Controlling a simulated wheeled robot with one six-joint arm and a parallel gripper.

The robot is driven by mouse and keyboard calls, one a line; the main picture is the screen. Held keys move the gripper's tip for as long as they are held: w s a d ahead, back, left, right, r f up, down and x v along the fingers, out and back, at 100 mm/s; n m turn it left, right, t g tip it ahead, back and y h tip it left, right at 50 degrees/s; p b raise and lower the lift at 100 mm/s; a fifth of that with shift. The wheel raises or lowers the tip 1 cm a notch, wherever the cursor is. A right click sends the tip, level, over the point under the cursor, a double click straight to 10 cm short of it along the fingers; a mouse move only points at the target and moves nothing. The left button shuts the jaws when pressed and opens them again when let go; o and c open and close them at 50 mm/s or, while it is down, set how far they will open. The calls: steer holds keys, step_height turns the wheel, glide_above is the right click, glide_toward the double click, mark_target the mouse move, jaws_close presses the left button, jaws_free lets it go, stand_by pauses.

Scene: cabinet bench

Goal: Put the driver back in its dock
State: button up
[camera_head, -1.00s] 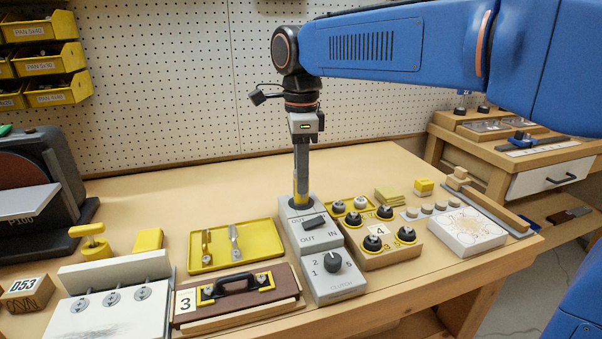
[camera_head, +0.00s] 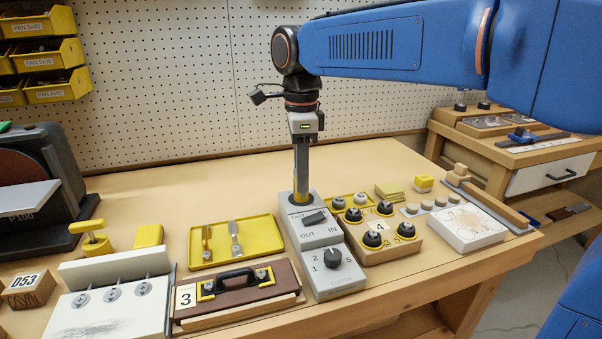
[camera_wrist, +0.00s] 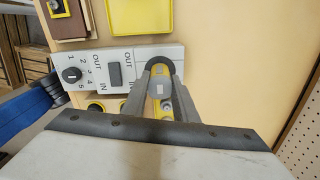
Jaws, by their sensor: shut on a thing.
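The dock (camera_head: 304,236) is a long grey box with a rocker switch marked OUT and IN and a numbered dial marked CLUTCH. It also shows in the wrist view (camera_wrist: 140,54). My gripper (camera_head: 300,190) points straight down over the dock's far end. In the wrist view, my gripper (camera_wrist: 160,90) is shut on the driver (camera_wrist: 160,84), a grey and yellow upright tool between the fingers. The driver's lower end meets a dark round socket in the dock. How deep it sits is hidden by the fingers and the dock's top.
A wooden block with black knobs (camera_head: 404,248) stands close right of the dock. A yellow tray (camera_head: 262,256) and a brown box with a black handle (camera_head: 218,303) are close left. A pegboard (camera_head: 200,90) rises behind. Bare bench (camera_head: 240,195) lies behind the dock.

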stand_by(0.3)
steer(key=o, duration=1.3)
steer(key=shift+r, duration=3.5)
